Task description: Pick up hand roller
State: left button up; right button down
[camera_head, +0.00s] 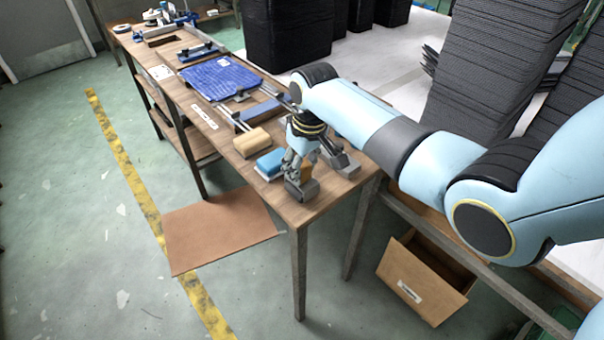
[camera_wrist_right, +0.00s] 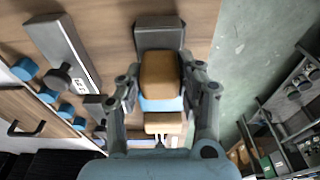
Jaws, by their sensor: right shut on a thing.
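My right gripper (camera_head: 303,170) is low over the near end of the workbench. In the wrist view, its fingers (camera_wrist_right: 161,85) are shut on the sides of a tan block-like part (camera_wrist_right: 160,70). A dark grey block-shaped end (camera_wrist_right: 158,36) adjoins it, and the two look like one tool, which I take to be the hand roller. In the head view its grey end (camera_head: 302,190) shows near the bench's front edge, with fingers hiding much of the rest. I cannot tell whether it is clear of the bench top. My left gripper is not in view.
A blue block (camera_head: 270,163) and a tan block (camera_head: 252,142) lie left of the gripper. A grey tool (camera_head: 345,160) lies close on its right. A blue panel (camera_head: 220,78) is farther along the bench. A cardboard box (camera_head: 425,279) stands on the floor.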

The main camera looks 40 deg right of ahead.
jog(key=shift+r, duration=0.5)
jog(key=r, duration=0.2)
jog(key=s+r, duration=0.1)
jog(key=shift+d+r, duration=0.25)
jog(key=shift+r, duration=0.1)
jog(key=s+d+r, duration=0.3)
jog(key=s+r, duration=0.3)
jog(key=s, duration=0.3)
jog(key=shift+s+d+r+p, duration=0.2)
jog(key=shift+s+d+p, duration=0.15)
jog(key=shift+s+p, duration=0.05)
